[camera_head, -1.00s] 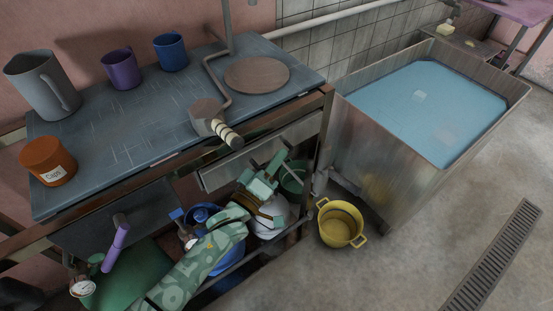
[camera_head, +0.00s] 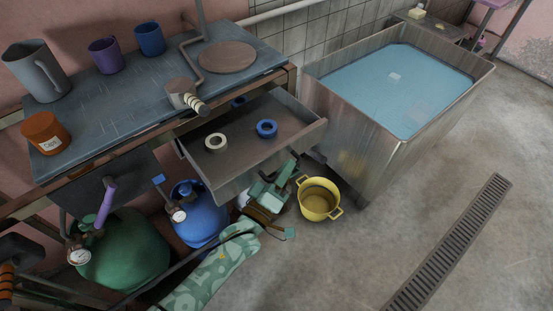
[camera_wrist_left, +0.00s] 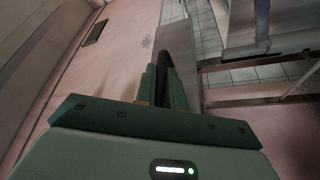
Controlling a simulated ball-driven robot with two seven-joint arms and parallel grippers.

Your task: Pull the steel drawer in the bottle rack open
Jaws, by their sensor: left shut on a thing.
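The steel drawer (camera_head: 266,165) under the blue-grey worktop (camera_head: 110,105) stands pulled well out, its inside visible from above. It holds a cream ring (camera_head: 216,142), a blue ring (camera_head: 266,128) and a partly hidden blue thing (camera_head: 238,101) at the back. My green left gripper (camera_head: 291,163) is at the outside of the drawer's front, shut on its handle; the handle itself is mostly hidden. In the left wrist view the fingers (camera_wrist_left: 163,88) close around a dark curved part beside a steel panel (camera_wrist_left: 182,62). My right gripper is not in view.
A yellow pot (camera_head: 318,200) stands on the floor close to my left gripper. A steel basin of blue liquid (camera_head: 400,90) is right of the drawer. Blue (camera_head: 203,215) and green (camera_head: 125,250) gas cylinders stand below. Open floor lies at the right.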

